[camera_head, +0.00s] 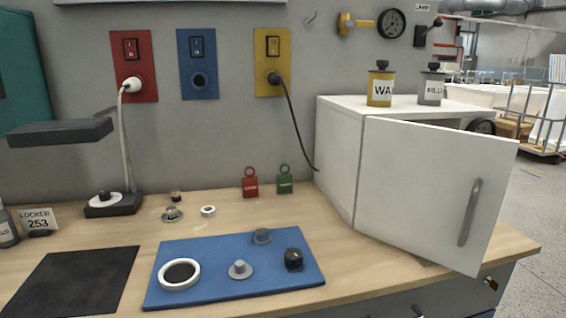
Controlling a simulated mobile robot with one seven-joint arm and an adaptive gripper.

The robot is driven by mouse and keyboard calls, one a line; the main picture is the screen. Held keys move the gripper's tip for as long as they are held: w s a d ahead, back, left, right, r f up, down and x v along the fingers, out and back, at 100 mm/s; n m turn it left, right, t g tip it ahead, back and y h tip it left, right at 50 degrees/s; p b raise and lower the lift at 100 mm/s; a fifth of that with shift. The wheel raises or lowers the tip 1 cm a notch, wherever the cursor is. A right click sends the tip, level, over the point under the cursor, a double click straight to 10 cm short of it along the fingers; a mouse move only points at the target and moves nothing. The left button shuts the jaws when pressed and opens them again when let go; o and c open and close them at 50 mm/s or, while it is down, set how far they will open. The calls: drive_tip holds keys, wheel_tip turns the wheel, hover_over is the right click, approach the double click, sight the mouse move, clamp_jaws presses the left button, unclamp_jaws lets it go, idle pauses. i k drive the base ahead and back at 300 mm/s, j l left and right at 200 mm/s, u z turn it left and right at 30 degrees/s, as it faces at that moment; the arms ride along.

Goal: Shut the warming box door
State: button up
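The warming box (337,165) is a white cabinet at the right end of the wooden bench. Its white door (425,190) is hinged at the left front edge and stands ajar, its free right edge swung out toward the camera and past the bench's right side. A grey vertical bar handle (470,212) is on the door's outer face near the free edge. The door hides the inside of the box; a dark gap shows above the door's top right. My gripper is not in view.
A yellow canister (380,86) and a grey canister (431,86) stand on the box top. A blue mat (215,285) with several small parts lies left of the door on the bench (350,270). A black cable runs from the yellow socket (272,62) toward the box. Open floor (535,215) lies to the right.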

sight(434, 193)
drive_tip(key=k+l+z, duration=0.1)
drive_tip(key=z, duration=0.3)
drive_tip(key=k+l+z, duration=0.2)
drive_tip(key=z, duration=0.25)
drive_tip(key=k, duration=0.1)
